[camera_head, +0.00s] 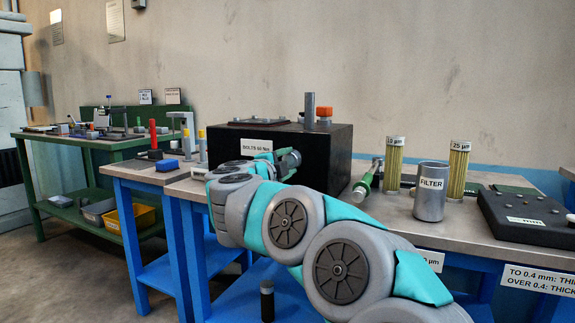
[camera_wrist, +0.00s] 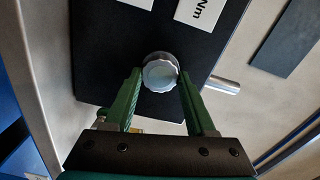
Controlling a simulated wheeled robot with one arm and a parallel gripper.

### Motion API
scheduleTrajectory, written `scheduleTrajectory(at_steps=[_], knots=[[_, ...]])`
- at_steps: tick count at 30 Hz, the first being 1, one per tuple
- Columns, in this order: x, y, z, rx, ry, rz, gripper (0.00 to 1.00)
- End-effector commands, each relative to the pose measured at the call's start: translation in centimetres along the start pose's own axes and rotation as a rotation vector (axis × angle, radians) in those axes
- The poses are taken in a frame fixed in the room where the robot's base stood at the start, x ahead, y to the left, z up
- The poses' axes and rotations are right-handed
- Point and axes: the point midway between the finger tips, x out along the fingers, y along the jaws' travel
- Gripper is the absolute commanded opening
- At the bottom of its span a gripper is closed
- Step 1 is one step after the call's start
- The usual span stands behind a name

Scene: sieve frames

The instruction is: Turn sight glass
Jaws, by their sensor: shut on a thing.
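The sight glass (camera_wrist: 160,73) is a round silver cap with a ridged rim and a pale, glassy face. In the wrist view it sits on the dark face of the black block (camera_wrist: 110,50). My gripper (camera_wrist: 160,79) has its two green fingers shut on the cap, one on each side of its rim. In the head view, the black block (camera_head: 325,160) stands on the grey bench, and my arm reaches up to its front.
A grey cylinder (camera_head: 310,109) and an orange part (camera_head: 324,115) stand on the block. To the right are a FILTER can (camera_head: 430,190), two yellow filter cartridges and a dark tray (camera_head: 530,215). A green-handled tool (camera_head: 367,180) lies beside the block. A grey pin (camera_wrist: 224,85) sticks out near my right finger.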

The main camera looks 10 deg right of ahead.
Motion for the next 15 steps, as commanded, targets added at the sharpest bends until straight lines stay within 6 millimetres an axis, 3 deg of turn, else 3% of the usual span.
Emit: scheduleTrajectory(at_steps=[10,11,15], knots=[[0.01,0.07,0.0,0.001,0.001,0.001,0.0],[0.01,0.07,0.01,0.0,0.0,0.001,0.59],[0.01,0.05,0.0,0.0,0.0,0.001,0.75]])
